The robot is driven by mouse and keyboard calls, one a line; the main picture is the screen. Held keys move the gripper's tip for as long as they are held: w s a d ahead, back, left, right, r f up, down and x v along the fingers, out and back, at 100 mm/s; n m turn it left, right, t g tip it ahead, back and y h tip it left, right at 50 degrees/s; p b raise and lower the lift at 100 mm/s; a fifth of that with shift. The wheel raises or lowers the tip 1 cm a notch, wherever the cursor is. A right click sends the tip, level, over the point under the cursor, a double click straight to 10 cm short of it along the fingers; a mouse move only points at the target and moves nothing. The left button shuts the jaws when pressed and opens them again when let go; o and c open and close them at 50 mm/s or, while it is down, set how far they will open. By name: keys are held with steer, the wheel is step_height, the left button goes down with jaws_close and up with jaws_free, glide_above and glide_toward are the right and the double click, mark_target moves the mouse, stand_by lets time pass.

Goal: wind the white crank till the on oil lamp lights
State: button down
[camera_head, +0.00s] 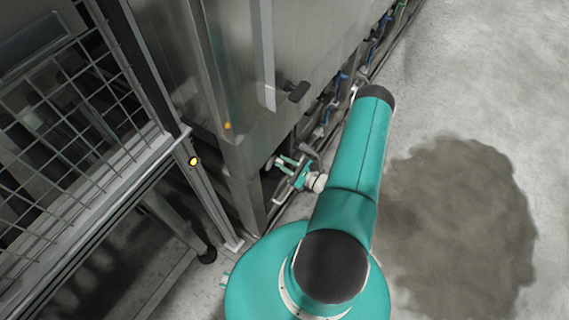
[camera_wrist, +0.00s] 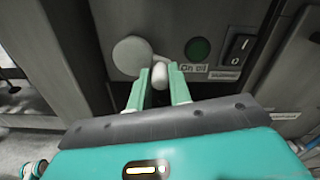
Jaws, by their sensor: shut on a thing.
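The white crank (camera_wrist: 130,52) is a round disc with a pale knob (camera_wrist: 159,74) at its lower right, on a dark panel in the wrist view. My gripper (camera_wrist: 158,76) has its two green fingers on either side of the knob and is shut on it. The lamp (camera_wrist: 198,49), labelled "On oil", is round, dark green and looks unlit, to the right of the crank. In the head view my gripper (camera_head: 287,163) is low beside the machine's base; the crank and lamp cannot be made out there.
A black rocker switch (camera_wrist: 238,48) sits right of the lamp. In the head view, a steel cabinet (camera_head: 240,60) with a black handle (camera_head: 298,91) stands above my gripper. A wire-mesh fence (camera_head: 70,130) is at left. Open floor with a dark stain (camera_head: 460,225) lies at right.

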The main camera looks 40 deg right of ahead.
steer(key=shift+s+a+f+m, duration=0.15)
steer(key=shift+a+f+m, duration=0.25)
steer(key=shift+m, duration=1.4)
steer(key=shift+s+a+f+m, duration=0.1)
steer(key=shift+a+f+m, duration=0.3)
steer(key=shift+m, duration=1.4)
steer(key=shift+s+a+f+m, duration=0.15)
steer(key=shift+a+f+m, duration=0.25)
steer(key=shift+m, duration=1.4)
steer(key=c, duration=1.3)
jaws_free()
steer(key=shift+d, duration=0.1)
